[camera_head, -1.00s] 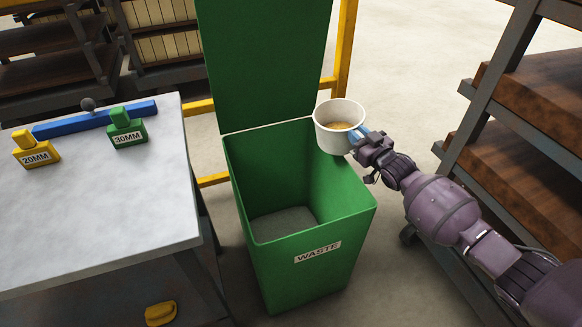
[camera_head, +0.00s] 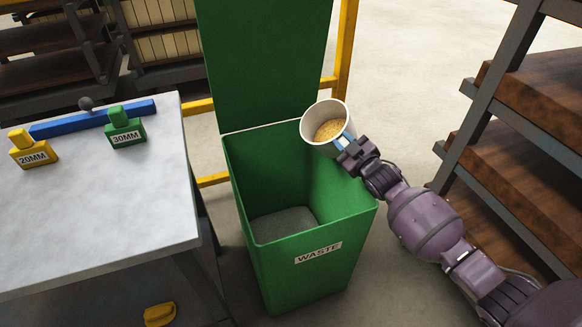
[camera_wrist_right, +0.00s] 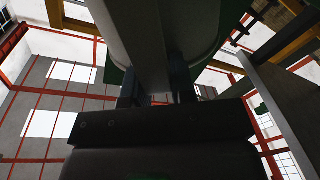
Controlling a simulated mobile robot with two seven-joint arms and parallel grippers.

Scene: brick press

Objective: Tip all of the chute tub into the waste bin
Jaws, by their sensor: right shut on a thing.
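The chute tub (camera_head: 312,113) is a white round tub with tan granular material (camera_head: 330,130) inside. It is tilted toward the left and front, over the right back part of the waste bin. In the right wrist view the tub (camera_wrist_right: 200,25) fills the top middle, above the dark gripper. The green waste bin (camera_head: 318,272) stands with its lid (camera_head: 265,65) open at the back. A grey layer shows on its floor. No material is seen falling. My left gripper is out of view.
A grey table (camera_head: 90,215) at left holds a yellow 20MM block (camera_head: 32,150), a green 30MM block (camera_head: 126,130) and a blue bar (camera_head: 70,122). A brown-shelved rack (camera_head: 520,170) stands close at right. Yellow rails (camera_head: 345,45) are behind the bin.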

